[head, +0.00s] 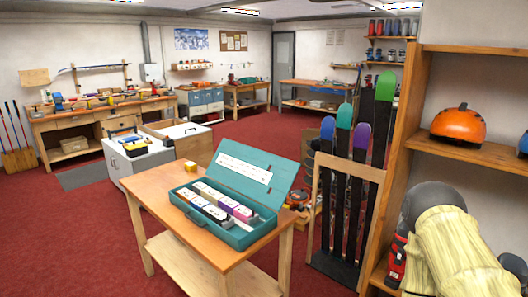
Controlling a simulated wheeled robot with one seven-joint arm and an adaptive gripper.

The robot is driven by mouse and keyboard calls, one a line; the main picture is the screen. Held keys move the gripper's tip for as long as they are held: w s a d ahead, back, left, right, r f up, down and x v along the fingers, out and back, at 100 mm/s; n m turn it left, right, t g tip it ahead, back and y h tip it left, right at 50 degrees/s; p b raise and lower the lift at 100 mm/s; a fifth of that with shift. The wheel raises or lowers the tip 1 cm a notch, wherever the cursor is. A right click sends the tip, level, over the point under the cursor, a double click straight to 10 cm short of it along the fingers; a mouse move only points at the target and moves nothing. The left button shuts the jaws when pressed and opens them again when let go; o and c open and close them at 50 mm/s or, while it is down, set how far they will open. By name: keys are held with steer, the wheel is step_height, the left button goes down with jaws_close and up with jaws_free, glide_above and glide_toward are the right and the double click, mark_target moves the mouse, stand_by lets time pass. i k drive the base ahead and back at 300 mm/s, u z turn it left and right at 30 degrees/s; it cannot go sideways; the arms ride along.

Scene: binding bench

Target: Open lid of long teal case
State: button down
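The long teal case (231,236) lies on a small wooden table in the head view. Its lid (275,176) stands open, tilted back on the far side, with a white strip (244,168) on its inner face. Several small white, purple and dark-marked boxes (212,194) sit in rows inside the case. The case's front wall and latches face me. My gripper is not in view, and nothing is seen touching the case or lid.
A wooden shelf (470,50) with an orange helmet (458,124) fills the right side. Red carpet (75,230) is clear at left.

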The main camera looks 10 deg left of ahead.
mark_target(243, 168)
steer(key=i, duration=2.5)
steer(key=u, duration=0.2)
